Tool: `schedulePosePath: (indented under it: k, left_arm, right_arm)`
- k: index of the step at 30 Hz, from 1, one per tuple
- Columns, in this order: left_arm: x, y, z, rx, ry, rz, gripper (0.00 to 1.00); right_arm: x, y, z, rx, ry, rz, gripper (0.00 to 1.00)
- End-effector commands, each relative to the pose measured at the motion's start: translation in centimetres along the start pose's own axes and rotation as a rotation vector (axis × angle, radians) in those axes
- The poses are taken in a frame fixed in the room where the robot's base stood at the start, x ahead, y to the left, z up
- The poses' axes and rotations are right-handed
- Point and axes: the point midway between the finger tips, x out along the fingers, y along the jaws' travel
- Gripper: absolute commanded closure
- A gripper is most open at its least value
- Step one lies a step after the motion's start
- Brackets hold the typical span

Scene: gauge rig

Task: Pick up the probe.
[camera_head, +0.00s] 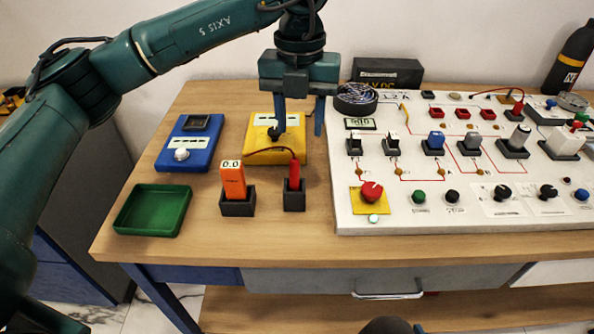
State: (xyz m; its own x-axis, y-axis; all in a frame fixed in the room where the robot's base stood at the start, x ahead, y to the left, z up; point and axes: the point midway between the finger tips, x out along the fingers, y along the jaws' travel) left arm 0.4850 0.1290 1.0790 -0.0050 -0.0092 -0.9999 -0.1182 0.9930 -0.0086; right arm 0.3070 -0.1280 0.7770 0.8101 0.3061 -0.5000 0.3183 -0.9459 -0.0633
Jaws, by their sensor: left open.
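A slim red probe (295,173) stands upright in a small black holder (294,200) near the middle of the table. A thin red lead runs from its top to the left, toward the yellow meter box (293,151). My left gripper (300,118) points down above the yellow box, behind and above the probe. Its two fingers are apart, with nothing seen between them. It does not touch the probe. My right gripper is not in view.
An orange device (233,181) showing 0.0 stands in a black holder (238,207) just left of the probe. A green tray (153,210) and a blue box (188,146) lie further left. A white control panel (440,220) with knobs and switches fills the right side. Bare table lies in front.

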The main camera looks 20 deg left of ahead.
Motion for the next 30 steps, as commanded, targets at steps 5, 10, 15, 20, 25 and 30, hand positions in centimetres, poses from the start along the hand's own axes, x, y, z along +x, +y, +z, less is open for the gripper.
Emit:
schedulePosePath:
  k: [5, 10, 15, 20, 25, 30]
  left_arm:
    - [2.6, 0.4, 0.1, -0.009, -0.003, 0.016, 0.57]
    - [5.7, 0.4, 0.1, -0.007, -0.004, 0.013, 0.57]
    - [7.3, 0.4, 0.2, -0.006, -0.006, 0.010, 0.57]
    - [8.5, 0.7, 0.2, -0.006, -0.003, 0.010, 0.57]
    - [11.2, 1.2, 0.3, -0.005, -0.003, 0.010, 0.57]
    - [12.6, 1.1, 0.3, -0.004, -0.005, 0.008, 0.57]
  right_arm:
    - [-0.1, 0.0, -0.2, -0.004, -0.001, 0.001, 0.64]
    - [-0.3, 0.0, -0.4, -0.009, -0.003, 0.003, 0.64]
    - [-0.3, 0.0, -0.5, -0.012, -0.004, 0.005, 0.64]
    - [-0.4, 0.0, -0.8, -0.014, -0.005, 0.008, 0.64]
    - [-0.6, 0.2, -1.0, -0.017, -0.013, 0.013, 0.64]
    - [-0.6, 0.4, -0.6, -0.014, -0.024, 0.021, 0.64]
